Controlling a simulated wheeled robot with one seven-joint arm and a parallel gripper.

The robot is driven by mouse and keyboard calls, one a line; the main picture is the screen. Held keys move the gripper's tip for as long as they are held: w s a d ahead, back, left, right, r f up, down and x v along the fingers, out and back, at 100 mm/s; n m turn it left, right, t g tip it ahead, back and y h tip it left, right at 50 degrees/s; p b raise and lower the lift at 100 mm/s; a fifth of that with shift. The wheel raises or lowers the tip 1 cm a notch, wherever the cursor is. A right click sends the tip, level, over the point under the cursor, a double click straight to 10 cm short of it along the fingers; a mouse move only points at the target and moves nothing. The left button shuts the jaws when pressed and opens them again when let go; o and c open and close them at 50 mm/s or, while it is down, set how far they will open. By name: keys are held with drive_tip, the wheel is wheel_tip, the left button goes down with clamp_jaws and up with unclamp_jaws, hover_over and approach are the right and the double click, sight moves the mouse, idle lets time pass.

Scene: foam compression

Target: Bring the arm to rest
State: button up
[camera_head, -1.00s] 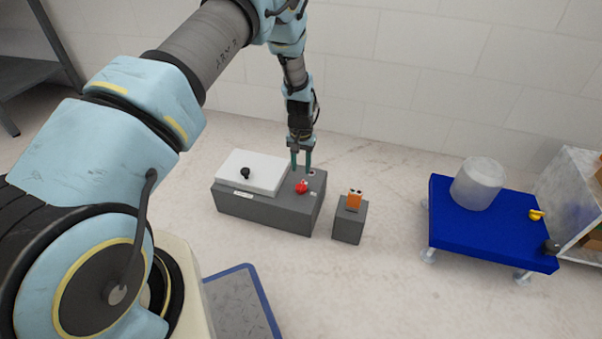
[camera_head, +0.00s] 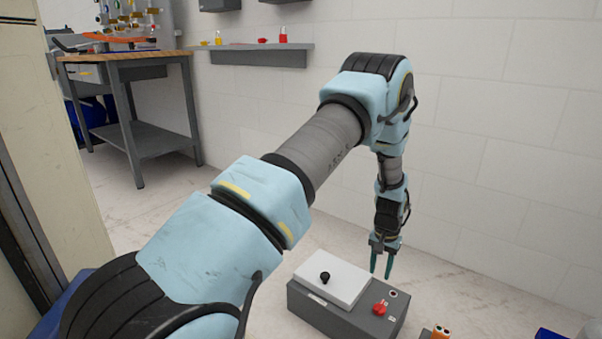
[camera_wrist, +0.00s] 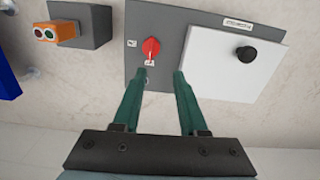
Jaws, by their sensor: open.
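My gripper (camera_head: 381,265) hangs at the end of my arm, pointing down above the back right of a grey box. Its two green fingers are apart with nothing between them, as the wrist view (camera_wrist: 160,82) also shows. The grey box (camera_head: 346,322) has a white lid or plate (camera_head: 345,279) with a black knob (camera_head: 324,277). A red rotary knob (camera_head: 379,309) sits on its right part. In the wrist view the red knob (camera_wrist: 151,47) lies just beyond the fingertips, and I cannot tell that anything touches it.
A small grey block (camera_wrist: 88,27) bears an orange box with two buttons (camera_wrist: 55,32). A workbench (camera_head: 120,57) stands at the back left. A wall shelf (camera_head: 258,50) holds small red and yellow items. A white wall (camera_head: 500,150) stands close behind my arm.

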drive_tip(key=a+r+n, duration=0.3)
drive_tip(key=a+r, duration=1.5)
drive_tip(key=a, duration=0.1)
drive_tip(key=s+a+r+n+t, duration=0.1)
drive_tip(key=s+a+r+n, duration=0.1)
drive_tip(key=s+a+r, duration=0.35)
drive_tip(key=s+a+r+n+t, duration=0.1)
drive_tip(key=s+a+r+n, duration=0.15)
drive_tip(key=s+a, duration=0.65)
wheel_tip(320, 180, up, 36)
drive_tip(key=w+a+p, duration=0.2)
drive_tip(key=p, duration=3.3)
drive_tip(key=shift+f+m, duration=0.25)
drive_tip(key=shift+m, duration=0.1)
drive_tip(key=shift+w, duration=0.1)
